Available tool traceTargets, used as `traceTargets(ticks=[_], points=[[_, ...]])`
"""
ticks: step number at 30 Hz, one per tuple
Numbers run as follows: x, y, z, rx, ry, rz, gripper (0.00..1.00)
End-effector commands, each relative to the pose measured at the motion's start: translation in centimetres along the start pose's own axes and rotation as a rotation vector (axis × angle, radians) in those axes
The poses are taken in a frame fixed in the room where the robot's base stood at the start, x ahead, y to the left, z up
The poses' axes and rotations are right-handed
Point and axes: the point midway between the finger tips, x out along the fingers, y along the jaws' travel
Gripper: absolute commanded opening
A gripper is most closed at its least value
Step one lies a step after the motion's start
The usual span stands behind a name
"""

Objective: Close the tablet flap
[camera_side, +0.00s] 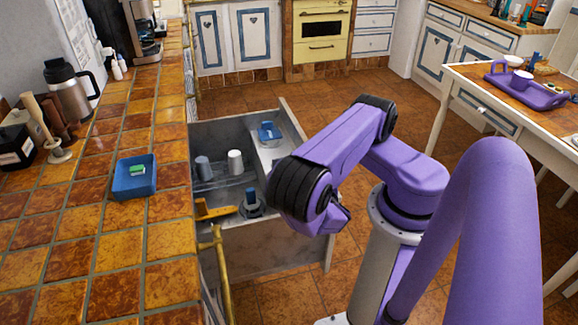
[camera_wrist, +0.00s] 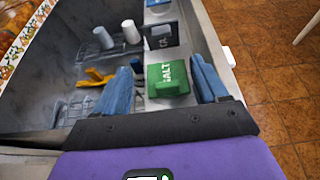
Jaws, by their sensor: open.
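In the wrist view a dark panel with pale lettering (camera_wrist: 161,35) stands up on the ledge at the right of the open grey bin. It may be the tablet flap; I cannot tell for sure. A blue item (camera_wrist: 159,5) sits just beyond it and also shows in the side view (camera_side: 269,131). A green block lettered "SALT" (camera_wrist: 167,82) lies nearer me. My gripper (camera_wrist: 162,64) is open, its blue fingers on either side of the green block; contact cannot be told. In the side view my arm covers that part of the ledge.
The bin holds a grey cup (camera_side: 203,168), a white cup (camera_side: 235,161) and a yellow-orange item (camera_side: 217,211). The tiled counter (camera_side: 100,245) runs along the left, with a blue tray (camera_side: 135,184) on it. Tiled floor (camera_wrist: 270,85) lies open right of the bin.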

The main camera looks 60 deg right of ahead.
Motion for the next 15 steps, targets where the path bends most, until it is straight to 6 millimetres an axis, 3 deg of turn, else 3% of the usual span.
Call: traceTargets(ticks=[15], points=[[4.2,-0.1,0.0,0.0,0.0,-0.006,0.72]])
